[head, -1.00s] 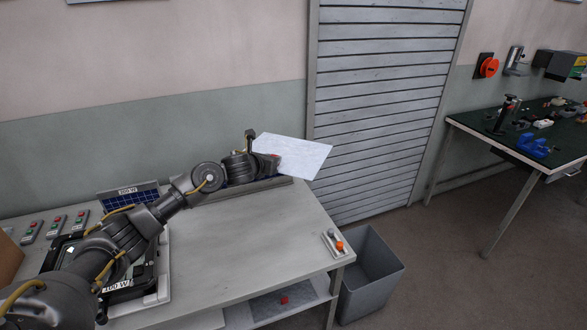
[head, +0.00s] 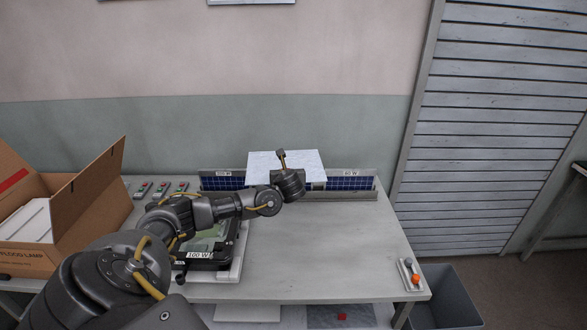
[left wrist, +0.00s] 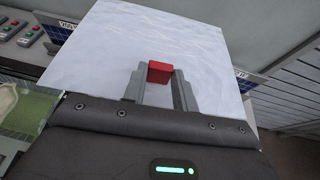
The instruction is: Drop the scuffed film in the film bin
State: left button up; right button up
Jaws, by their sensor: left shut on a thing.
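The scuffed film is a pale, whitish sheet (head: 258,164) with a red tab (left wrist: 159,72). My left gripper (left wrist: 160,85) is shut on the sheet at the tab. In the left wrist view the film (left wrist: 150,40) spreads beyond the fingers. In the head view the hand (head: 288,183) holds it above the back of the bench, partly covering the panel rack; the fingertips are hidden there. A grey open bin (head: 445,300) stands on the floor at the bench's right end, well apart from the film. My right gripper is not in view.
The bench (head: 350,240) is mostly clear on its right. A rack with blue panels (head: 345,184) runs along its back. A floodlight housing (head: 205,255) lies under my left arm. A cardboard box (head: 90,200) stands at left. A small holder with an orange knob (head: 412,275) sits near the bin.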

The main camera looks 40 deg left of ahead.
pick_arm(q)
jog(key=s+d+r+m+t+h+b, duration=0.1)
jog(key=d+r+m+h, duration=0.1)
jog(key=d, duration=0.8)
jog(key=s+d+r+m+t+h, duration=0.1)
jog(key=s+d+m+t+h, duration=0.15)
jog(key=d, duration=0.65)
jog(key=s+d+r+m+h+b, duration=0.1)
jog(key=d+r+m+h, duration=0.1)
jog(key=d, duration=0.8)
jog(key=s+d+f+m+h+b, duration=0.3)
jog(key=s+d+f+b, duration=0.1)
jog(key=d+b, duration=0.3)
jog(key=shift+s+d+f+t+b, duration=0.2)
jog(key=shift+s+d+t+b, duration=0.15)
jog(key=shift+s+t+b, duration=0.25)
